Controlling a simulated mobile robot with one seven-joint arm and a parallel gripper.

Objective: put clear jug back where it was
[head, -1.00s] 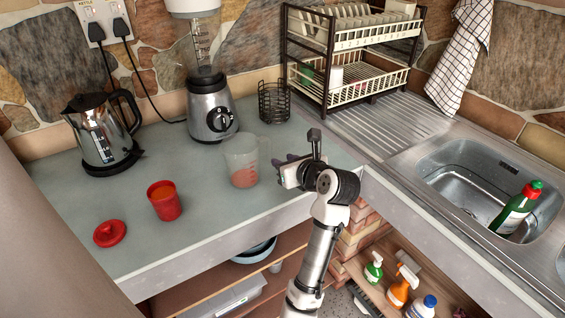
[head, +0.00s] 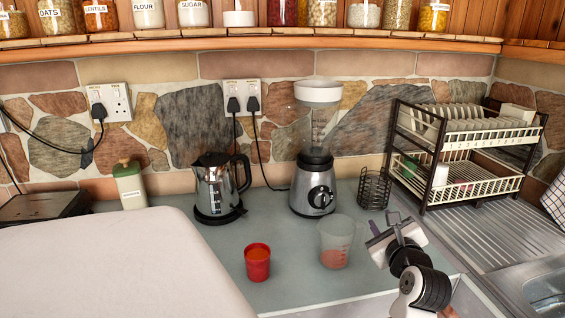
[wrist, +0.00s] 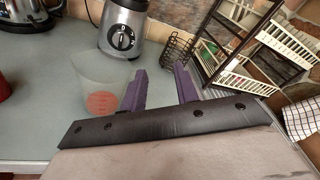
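The clear jug (head: 336,242) stands upright on the grey-green worktop (head: 285,240), with reddish contents or markings low down. It also shows in the wrist view (wrist: 102,88), just left of my fingers. My gripper (head: 396,219) is to the right of the jug, above the worktop near its front edge. In the wrist view its two purple fingers (wrist: 161,88) are apart with nothing between them. I cannot tell whether the left finger touches the jug.
A red cup (head: 257,262) stands left of the jug. Behind are a kettle (head: 220,187), a blender (head: 314,185) and a wire holder (head: 374,190). A dish rack (head: 465,155) and sink (head: 545,290) are at the right. Jars line the shelf (head: 270,40) above.

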